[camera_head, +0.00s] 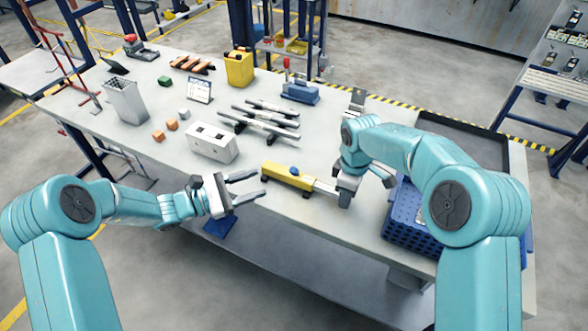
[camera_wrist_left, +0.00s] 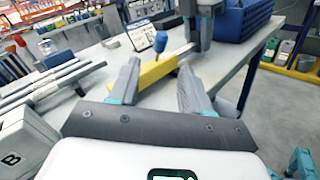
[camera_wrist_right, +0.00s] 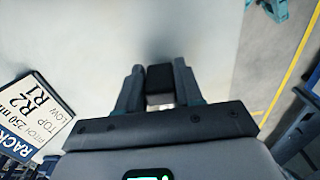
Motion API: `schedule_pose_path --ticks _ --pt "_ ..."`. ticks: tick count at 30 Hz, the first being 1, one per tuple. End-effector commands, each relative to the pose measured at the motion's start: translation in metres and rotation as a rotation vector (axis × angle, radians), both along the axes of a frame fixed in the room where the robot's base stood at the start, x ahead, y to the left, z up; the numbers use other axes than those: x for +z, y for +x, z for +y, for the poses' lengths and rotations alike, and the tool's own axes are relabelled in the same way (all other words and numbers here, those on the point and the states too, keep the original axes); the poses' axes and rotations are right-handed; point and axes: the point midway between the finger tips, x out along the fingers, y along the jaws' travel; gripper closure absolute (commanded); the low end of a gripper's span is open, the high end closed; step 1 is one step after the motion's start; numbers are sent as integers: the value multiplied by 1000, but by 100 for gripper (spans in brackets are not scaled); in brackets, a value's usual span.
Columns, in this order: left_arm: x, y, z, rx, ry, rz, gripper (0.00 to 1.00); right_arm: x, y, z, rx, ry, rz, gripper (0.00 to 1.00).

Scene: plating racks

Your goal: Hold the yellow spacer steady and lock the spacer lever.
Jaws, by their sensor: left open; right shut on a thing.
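The yellow spacer (camera_head: 283,176) lies near the front edge of the table, with a blue-knobbed lever (camera_head: 294,170) on top. A pale metal bar (camera_head: 324,187) extends from its right end. My right gripper (camera_head: 344,197) is shut at the far end of that bar; in the right wrist view a dark block (camera_wrist_right: 159,76) sits between its fingers. My left gripper (camera_head: 260,184) is open and empty, just left of the spacer's left end. In the left wrist view the spacer (camera_wrist_left: 155,73) and its upright blue knob (camera_wrist_left: 160,42) show ahead, between the open fingers.
A white block with holes (camera_head: 212,143) stands behind my left gripper. Several grey bars (camera_head: 262,122) lie behind the spacer. A blue crate (camera_head: 408,240) stands right of my right gripper. The table's front edge runs close below the spacer.

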Motion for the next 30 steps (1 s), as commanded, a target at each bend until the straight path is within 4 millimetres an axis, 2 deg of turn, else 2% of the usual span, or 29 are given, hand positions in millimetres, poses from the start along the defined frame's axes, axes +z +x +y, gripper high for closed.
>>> schedule_pose_path --ticks 9,15,21,28,29,30 --pt "0 27 -60 -7 -1 0 52 1 0 0 0 1 -1 100" --pt "0 42 -90 -4 -1 0 52 1 0 0 0 1 -1 100" --pt "0 48 -102 -2 -2 1 52 0 0 0 0 1 -1 100" --pt "0 49 -103 -2 -2 0 52 0 0 0 0 1 -1 100" --pt "0 49 -103 -2 -2 0 55 0 0 0 0 1 -1 100" --pt "0 49 -103 -2 -2 0 68 0 0 0 0 0 -1 100"
